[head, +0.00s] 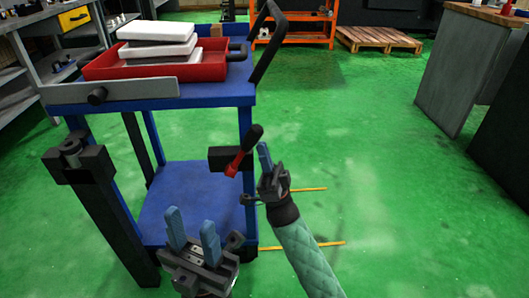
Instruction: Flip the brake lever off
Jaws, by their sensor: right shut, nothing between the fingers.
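The brake lever (238,161) has a red shaft and a black grip. It sits on a black block on the near right leg of the blue cart (215,93) and tilts up to the right. My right gripper (264,149) is shut and empty, its blue fingers pointing up just to the right of the lever's grip. Whether they touch the lever I cannot tell. My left gripper (191,223) is open and empty, low in front of the cart's lower shelf, with its two blue fingers apart.
A red tray (214,72) with white slabs rests on the cart's top, and a black push handle (267,45) rises at its right. A dark post (100,190) stands at the front left. Green floor (370,140) is clear to the right, with a grey cabinet (462,65) beyond.

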